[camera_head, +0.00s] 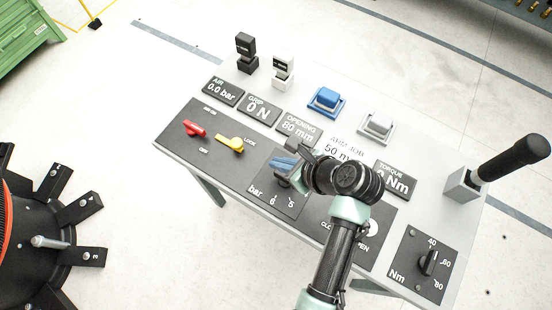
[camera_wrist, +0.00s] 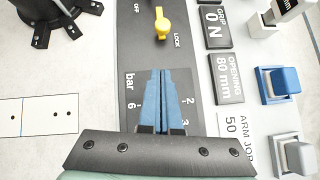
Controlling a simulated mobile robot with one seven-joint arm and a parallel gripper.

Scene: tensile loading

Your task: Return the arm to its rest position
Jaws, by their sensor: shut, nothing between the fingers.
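My arm reaches up from the bottom of the head view, over the front of a grey control table (camera_head: 232,72). My gripper (camera_head: 282,165) is over the bar dial panel (camera_head: 262,192). Its blue fingers (camera_wrist: 163,98) lie side by side, shut and empty, in the wrist view. They cover the middle of the bar dial panel (camera_wrist: 131,93), hiding its knob. I cannot tell whether the fingertips touch the knob. My wrist hides part of the arm job display (camera_head: 345,147) and the panel in front of it.
A red lever (camera_head: 194,128) and a yellow lever (camera_head: 230,143) stand left of my gripper. A blue button (camera_head: 326,98), a grey button (camera_head: 376,125) and two small upright switches (camera_head: 246,52) are behind. A tall black-handled lever (camera_head: 510,160) rises at right. A black clawed machine (camera_head: 45,235) stands lower left.

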